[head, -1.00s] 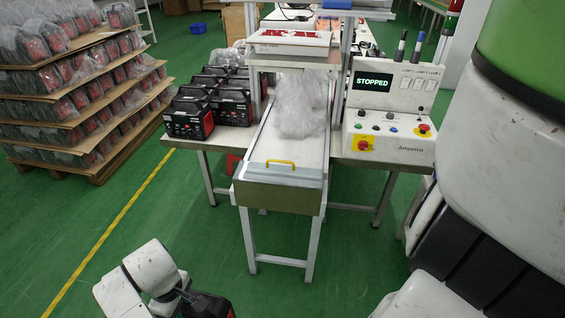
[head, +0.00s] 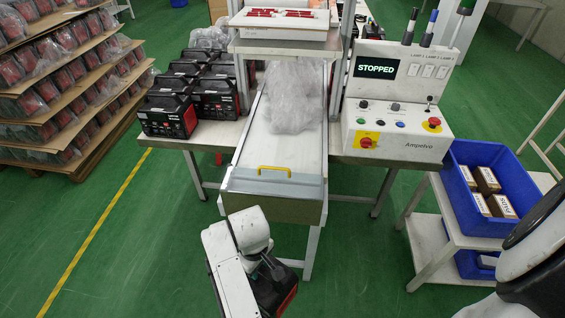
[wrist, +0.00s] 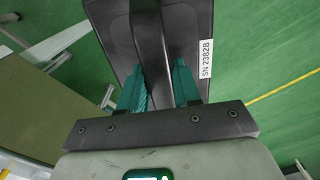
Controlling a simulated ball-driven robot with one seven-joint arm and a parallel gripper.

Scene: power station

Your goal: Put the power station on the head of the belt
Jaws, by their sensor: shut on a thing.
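My gripper (wrist: 161,90) is shut on the handle of a black power station (wrist: 199,30) with a white serial label, in the wrist view. In the head view the same held power station (head: 275,287) shows its red end, low in front of the belt and partly hidden by my arm. The belt (head: 262,148) is a pale conveyor with a metal end plate and a yellow handle (head: 274,170) at its near end. A crumpled clear plastic bag (head: 292,95) lies on the belt further back. The near stretch of the belt is bare.
Several black and red power stations (head: 168,117) stand on the table left of the belt. A control panel (head: 395,125) reading STOPPED stands to the right. A blue bin (head: 470,205) with boxes sits on a cart. Stacked pallets are at far left.

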